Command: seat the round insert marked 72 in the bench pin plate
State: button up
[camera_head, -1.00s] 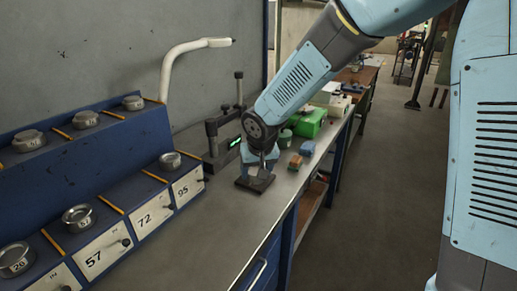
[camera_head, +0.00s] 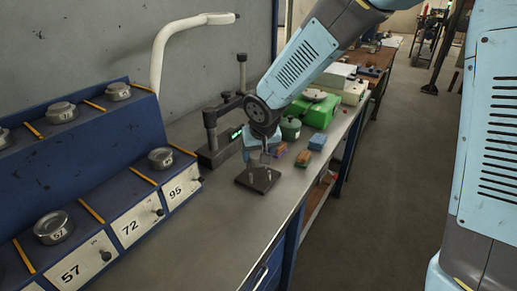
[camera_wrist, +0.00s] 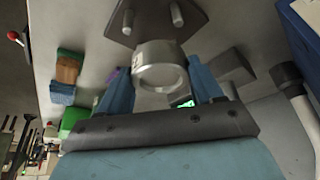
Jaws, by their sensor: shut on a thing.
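My gripper (camera_wrist: 160,85) is shut on a round grey metal insert (camera_wrist: 158,72), a short hollow ring, between its two blue fingers. Its number cannot be read. The dark pin plate (camera_wrist: 190,10) with two upright pins is just beyond the insert in the wrist view. In the head view the plate (camera_head: 257,181) lies flat on the bench, and my gripper (camera_head: 265,157) is above it, pointing down. The insert looks apart from the plate; the exact gap cannot be told. The rack place behind label 72 (camera_head: 130,228) is empty.
The blue rack (camera_head: 95,190) at left holds other round inserts, one marked 57 (camera_head: 53,228). A dark stand (camera_head: 215,148) with a green display is behind my gripper. Small coloured blocks (camera_head: 317,141) and a green box (camera_head: 318,110) lie beyond. The bench front is clear.

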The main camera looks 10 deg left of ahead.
aim_at(260, 165)
notch_tip(260, 165, down, 2)
jog(key=shift+d+f, duration=0.1)
jog(key=shift+f, duration=0.05)
grip_shut()
jog(key=shift+s+d+f, duration=0.15)
jog(key=shift+f, duration=1.05)
jog(key=shift+d, duration=0.55)
dwell(0.5)
jog(key=shift+r, duration=0.8)
jog(key=shift+a+r, duration=0.2)
jog(key=shift+a, duration=0.2)
dwell(0.9)
jog(key=shift+f, duration=0.75)
dwell(0.3)
jog(key=shift+r, duration=0.8)
dwell(1.1)
